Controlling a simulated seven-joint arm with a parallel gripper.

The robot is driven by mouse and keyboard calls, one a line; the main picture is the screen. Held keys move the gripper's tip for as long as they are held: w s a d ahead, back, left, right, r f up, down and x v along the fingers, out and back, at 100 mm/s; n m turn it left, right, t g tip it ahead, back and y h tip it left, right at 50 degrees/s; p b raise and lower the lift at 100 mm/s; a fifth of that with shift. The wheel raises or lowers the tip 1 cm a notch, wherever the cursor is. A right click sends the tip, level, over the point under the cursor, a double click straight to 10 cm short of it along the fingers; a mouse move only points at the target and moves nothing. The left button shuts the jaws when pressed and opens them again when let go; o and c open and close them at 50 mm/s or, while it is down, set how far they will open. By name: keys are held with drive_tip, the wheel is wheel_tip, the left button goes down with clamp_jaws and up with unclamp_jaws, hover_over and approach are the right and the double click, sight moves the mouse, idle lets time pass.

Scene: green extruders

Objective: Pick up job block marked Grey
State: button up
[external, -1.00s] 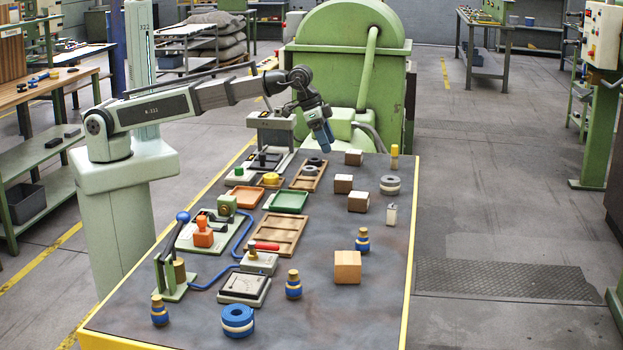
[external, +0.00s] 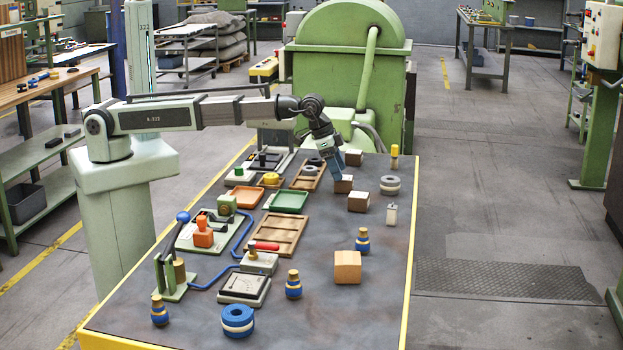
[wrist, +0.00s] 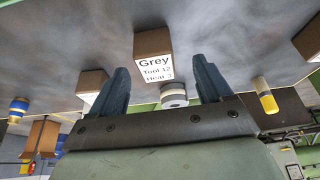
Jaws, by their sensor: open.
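My gripper also shows in the wrist view (wrist: 161,66), open, with nothing held. Its fingers point down close to that block. I cannot tell whether they touch it.
Other blocks stand close by, one behind (external: 354,157) and one in front (external: 358,202). A grey-white ring (external: 390,185) and a yellow-topped bottle (external: 394,158) are to the right. A larger block (external: 347,267) stands nearer. Wooden trays (external: 280,235) are to the left.

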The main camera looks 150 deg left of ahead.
sight(344, 184)
drive_tip(key=shift+w+d+x, duration=0.1)
drive_tip(key=shift+x, duration=1.05)
drive_tip(key=shift+w+d+x, duration=0.1)
drive_tip(key=shift+x, duration=1)
drive_tip(key=shift+c, duration=0.3)
drive_tip(key=c, duration=1)
drive_tip(key=shift+r, duration=0.1)
